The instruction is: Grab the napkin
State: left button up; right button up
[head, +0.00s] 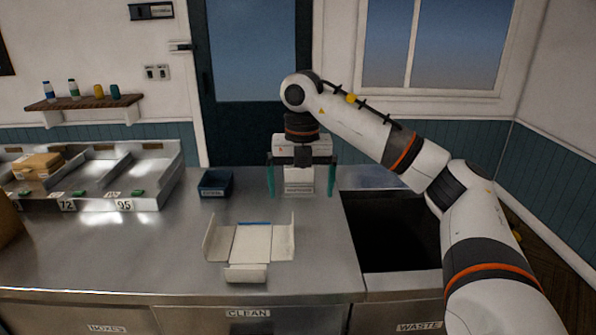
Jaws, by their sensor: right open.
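My right gripper (301,190) points down at the back of the steel counter, its two green fingers spread wide. A pale block with a small label (299,187) shows between the fingers. It may be the napkin or its holder, but the label is too small to read. The fingers stand to its left and right with gaps, and I see no contact. The gripper body hides its upper part. My left gripper is out of view.
An unfolded white carton (262,245) lies on the counter (150,250) in front. A dark blue bin (215,183) stands left of the gripper. Steel trays (125,180) are at the left. A dark waste opening (390,230) lies right, under my right arm.

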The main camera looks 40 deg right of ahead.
aim_at(292, 176)
jog(key=i+l, duration=0.75)
jog(key=l, duration=0.15)
